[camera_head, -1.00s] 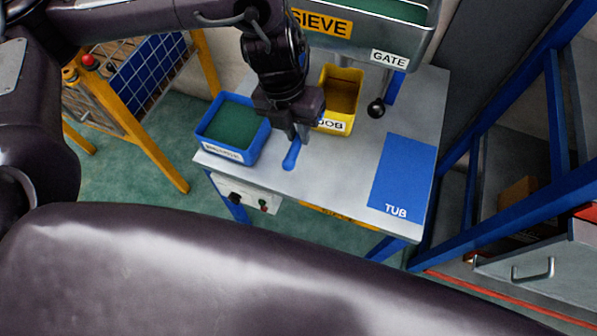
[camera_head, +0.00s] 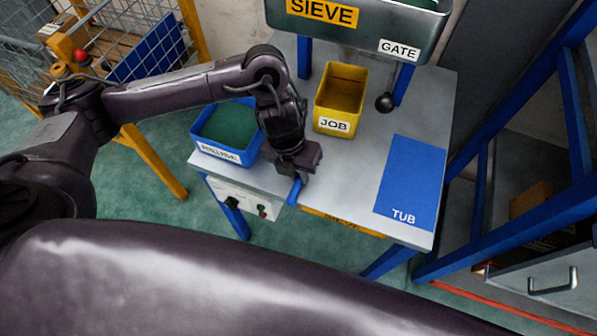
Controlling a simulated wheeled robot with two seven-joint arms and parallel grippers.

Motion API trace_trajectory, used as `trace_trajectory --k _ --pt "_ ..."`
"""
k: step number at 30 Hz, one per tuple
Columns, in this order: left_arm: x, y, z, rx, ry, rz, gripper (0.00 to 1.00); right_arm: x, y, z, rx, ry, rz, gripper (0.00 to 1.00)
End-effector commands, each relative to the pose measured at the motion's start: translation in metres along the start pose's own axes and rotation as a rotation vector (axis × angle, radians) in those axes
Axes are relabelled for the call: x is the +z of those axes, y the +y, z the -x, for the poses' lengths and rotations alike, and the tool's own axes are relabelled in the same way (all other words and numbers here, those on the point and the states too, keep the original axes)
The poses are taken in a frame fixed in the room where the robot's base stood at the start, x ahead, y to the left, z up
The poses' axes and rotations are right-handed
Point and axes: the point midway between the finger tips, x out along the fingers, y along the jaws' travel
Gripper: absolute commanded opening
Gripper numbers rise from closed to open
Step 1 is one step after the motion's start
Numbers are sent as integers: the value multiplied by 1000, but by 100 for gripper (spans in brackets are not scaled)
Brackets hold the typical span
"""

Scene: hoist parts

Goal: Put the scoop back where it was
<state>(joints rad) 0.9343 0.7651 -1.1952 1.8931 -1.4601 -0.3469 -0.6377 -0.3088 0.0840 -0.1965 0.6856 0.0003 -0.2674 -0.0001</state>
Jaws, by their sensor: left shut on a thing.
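My left gripper (camera_head: 298,172) is low over the front edge of the grey table, to the right of the blue bin and in front of the yellow bin. It is shut on the scoop, whose blue handle (camera_head: 294,191) shows below the fingers at the table's front edge. The rest of the scoop is hidden by the gripper, and I cannot tell whether it touches the table. My right gripper is not in view.
A blue bin (camera_head: 245,158) with green contents stands at the table's left. A blue TUB mat (camera_head: 412,180) lies bare at the right. The sieve (camera_head: 400,25) and its black gate knob (camera_head: 384,103) stand behind.

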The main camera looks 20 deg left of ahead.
Motion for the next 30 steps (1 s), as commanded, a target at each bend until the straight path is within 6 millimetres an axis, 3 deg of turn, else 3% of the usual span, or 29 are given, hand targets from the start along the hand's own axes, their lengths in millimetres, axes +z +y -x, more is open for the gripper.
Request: trace_trajectory --k 11,12,16,26,29,30 --pt "0 0 -2 -1 -1 0 0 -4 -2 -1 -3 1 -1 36" --pt "0 0 -2 0 0 0 19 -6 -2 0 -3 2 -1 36" --pt "0 0 -2 0 0 0 36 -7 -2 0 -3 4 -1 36" --pt "0 0 1 -1 0 0 37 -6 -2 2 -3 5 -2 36" --pt "1 -1 11 0 -4 -2 37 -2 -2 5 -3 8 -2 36" --pt "1 -1 17 0 -4 -2 37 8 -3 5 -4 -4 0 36"
